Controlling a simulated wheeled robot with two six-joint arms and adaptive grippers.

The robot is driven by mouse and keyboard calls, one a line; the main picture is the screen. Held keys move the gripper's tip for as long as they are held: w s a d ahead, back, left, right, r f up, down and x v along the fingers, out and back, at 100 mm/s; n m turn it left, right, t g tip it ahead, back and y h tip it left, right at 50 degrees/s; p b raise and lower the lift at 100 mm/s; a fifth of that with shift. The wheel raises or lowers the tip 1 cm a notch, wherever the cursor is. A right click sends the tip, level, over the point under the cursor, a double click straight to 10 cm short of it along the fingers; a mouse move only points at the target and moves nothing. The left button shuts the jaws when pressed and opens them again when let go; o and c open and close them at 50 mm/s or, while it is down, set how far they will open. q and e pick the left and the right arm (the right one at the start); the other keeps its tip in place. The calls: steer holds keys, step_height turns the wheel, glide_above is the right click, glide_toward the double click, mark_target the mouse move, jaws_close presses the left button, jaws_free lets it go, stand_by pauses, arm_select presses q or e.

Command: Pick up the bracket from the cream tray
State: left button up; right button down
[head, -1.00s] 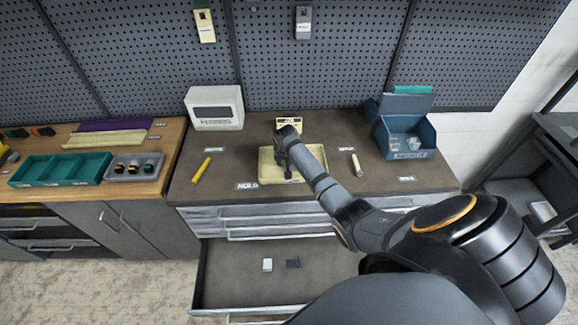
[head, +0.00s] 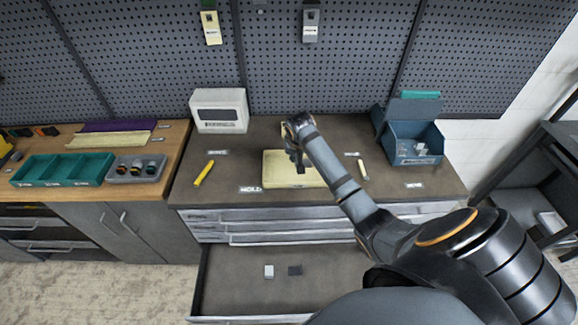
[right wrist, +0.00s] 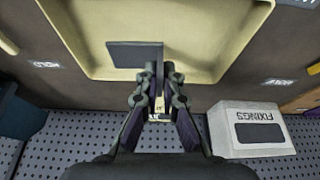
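The cream tray (head: 277,177) sits on the dark worktop. In the right wrist view the tray (right wrist: 222,30) fills the top, and the flat dark grey bracket (right wrist: 132,56) shows against its floor. My right gripper (right wrist: 158,70) is nearly closed, with its fingertips on either side of the bracket's narrow upright edge; it looks shut on that edge. In the head view my right gripper (head: 299,168) points down over the tray, and the bracket is too small or hidden to make out. My left gripper is not in view.
A white fixings box (head: 219,110) stands behind left, and a blue bin (head: 411,145) to the right. A yellow marker-like stick (head: 204,173) and a pale stick (head: 362,170) lie beside the tray. An open drawer (head: 330,275) below holds two small pieces.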

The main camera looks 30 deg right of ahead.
steer(key=s+d+r+b, duration=0.2)
steer(key=s+d+r, duration=0.2)
steer(key=s, duration=0.6)
steer(key=shift+s+r, duration=0.2)
steer(key=shift+r, duration=1)
